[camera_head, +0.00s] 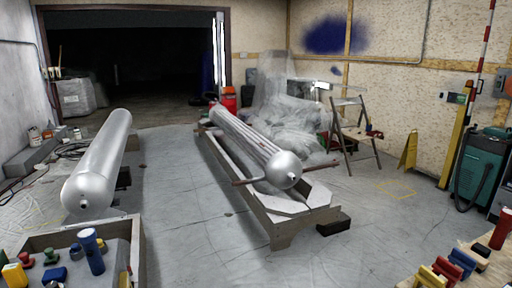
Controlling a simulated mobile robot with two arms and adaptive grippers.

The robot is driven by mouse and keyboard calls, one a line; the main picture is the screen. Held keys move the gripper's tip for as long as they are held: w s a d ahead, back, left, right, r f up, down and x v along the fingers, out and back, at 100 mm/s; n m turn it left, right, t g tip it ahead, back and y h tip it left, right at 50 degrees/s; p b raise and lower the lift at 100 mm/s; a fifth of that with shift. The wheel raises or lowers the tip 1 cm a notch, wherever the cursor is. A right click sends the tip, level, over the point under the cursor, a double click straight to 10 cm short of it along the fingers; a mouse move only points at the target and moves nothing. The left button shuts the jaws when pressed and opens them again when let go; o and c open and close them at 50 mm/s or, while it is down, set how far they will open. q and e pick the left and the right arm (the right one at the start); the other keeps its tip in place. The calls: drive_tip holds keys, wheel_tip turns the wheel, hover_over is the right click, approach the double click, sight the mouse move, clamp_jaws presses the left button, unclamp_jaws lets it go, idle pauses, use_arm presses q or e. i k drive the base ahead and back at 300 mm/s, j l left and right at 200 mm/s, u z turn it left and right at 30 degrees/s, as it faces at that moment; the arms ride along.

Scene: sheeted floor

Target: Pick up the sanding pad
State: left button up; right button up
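I cannot make out for certain which object is the sanding pad. Small coloured objects lie on a grey-topped workbench (118,258) at the lower left: a yellow piece (14,275), a blue piece (55,275), a green piece (50,258), a red piece (26,260) and a tall blue cylinder (91,252). A wooden bench at the lower right holds a yellow piece (430,278), a red piece (447,270) and a blue piece (462,261). Neither of my grippers is in view.
A silver cylinder (250,140) rests on a long wooden stand (283,226) in the middle. Another silver cylinder (98,165) is at the left. The floor between the cylinders is clear.

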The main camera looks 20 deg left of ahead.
sight(482, 251)
drive_tip(key=i, duration=0.35)
drive_tip(key=i+j+u, duration=0.1)
drive_tip(key=i+u, duration=0.3)
drive_tip(key=i, duration=0.45)
drive_tip(key=i+l+u, duration=0.2)
drive_tip(key=i+u, duration=0.25)
drive_tip(key=i, duration=0.45)
drive_tip(key=i+z, duration=0.9)
drive_tip(key=i+j+z, duration=0.2)
drive_tip(key=z, duration=0.25)
drive_tip(key=i+z, duration=0.2)
drive_tip(key=z, duration=0.25)
drive_tip(key=i+z, duration=0.25)
drive_tip(key=z, duration=0.2)
drive_tip(key=i+j+z, duration=0.1)
drive_tip(key=z, duration=0.35)
drive_tip(key=i+j+z, duration=0.2)
drive_tip(key=z, duration=0.25)
drive_tip(key=i+j+z, duration=0.2)
drive_tip(key=z, duration=0.25)
drive_tip(key=i+j+z, duration=0.55)
drive_tip(key=j+z, duration=0.15)
drive_tip(key=z, duration=0.25)
drive_tip(key=i+j+z, duration=0.15)
drive_tip(key=j+z, duration=0.3)
